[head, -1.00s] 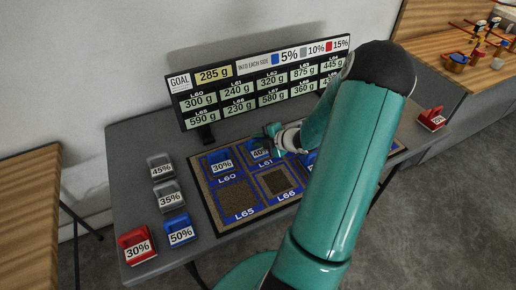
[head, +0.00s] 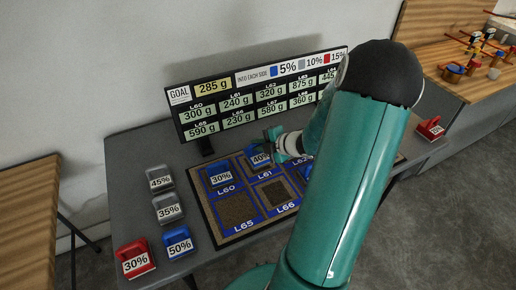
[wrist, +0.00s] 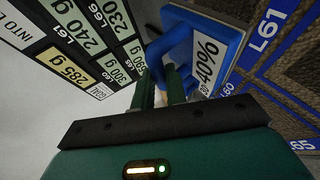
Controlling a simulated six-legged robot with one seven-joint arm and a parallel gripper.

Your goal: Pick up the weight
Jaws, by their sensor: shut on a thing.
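The blue weight marked 40% (head: 260,158) is at the L61 square of the board, partly hidden by my gripper. In the wrist view, its blue handle and white label (wrist: 206,62) are close up, just beyond the fingers. My gripper (head: 273,136) is shut on this weight's handle; its fingers (wrist: 163,88) also show in the wrist view. I cannot tell for sure whether the weight's base is clear of the board.
A blue 30% weight (head: 220,177) sits at L60, left of my gripper. Grey weights (head: 160,180), a blue 50% weight (head: 178,242) and a red 30% weight (head: 134,260) stand on the table's left. The sign (head: 255,95) stands close behind. L65 (head: 236,208) is empty.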

